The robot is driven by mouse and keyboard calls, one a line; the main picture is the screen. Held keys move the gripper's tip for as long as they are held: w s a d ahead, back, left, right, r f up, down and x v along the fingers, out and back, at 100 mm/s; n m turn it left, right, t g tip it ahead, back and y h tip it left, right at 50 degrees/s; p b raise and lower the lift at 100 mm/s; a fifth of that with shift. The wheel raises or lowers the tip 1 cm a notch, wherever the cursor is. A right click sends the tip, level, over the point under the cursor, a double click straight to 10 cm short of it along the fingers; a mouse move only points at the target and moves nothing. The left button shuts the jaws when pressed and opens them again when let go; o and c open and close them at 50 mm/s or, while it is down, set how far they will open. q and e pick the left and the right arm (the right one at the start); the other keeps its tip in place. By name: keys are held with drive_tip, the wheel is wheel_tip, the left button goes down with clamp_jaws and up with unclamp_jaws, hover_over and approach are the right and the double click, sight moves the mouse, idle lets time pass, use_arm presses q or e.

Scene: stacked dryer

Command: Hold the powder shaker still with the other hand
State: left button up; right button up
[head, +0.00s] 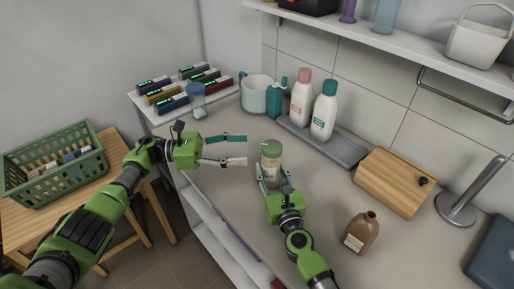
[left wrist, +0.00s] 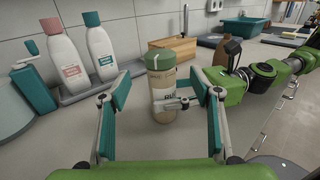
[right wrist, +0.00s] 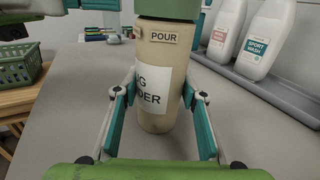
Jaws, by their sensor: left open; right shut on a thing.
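The powder shaker (head: 270,164) is a beige cylinder with a green lid and a white label, upright on the counter. It also shows in the left wrist view (left wrist: 160,62) and, close up, in the right wrist view (right wrist: 152,100), where a "POUR" tag sits under the lid. My right gripper (head: 273,184) is shut on the shaker's body from the front. My left gripper (head: 246,150) is open, to the left of the shaker, with its fingers pointing toward it; in the left wrist view the shaker stands ahead between the fingertips, apart from them.
A grey tray (head: 345,151) with two white bottles stands behind. A wooden box (head: 395,180), a brown bottle (head: 361,232) and a metal stand (head: 459,205) are to the right. A mug (head: 254,97) is at the back. A green basket (head: 54,166) sits on a wooden table at left.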

use_arm(q)
drive_tip(key=shift+s+a, duration=0.1)
drive_tip(key=shift+a, duration=1.15)
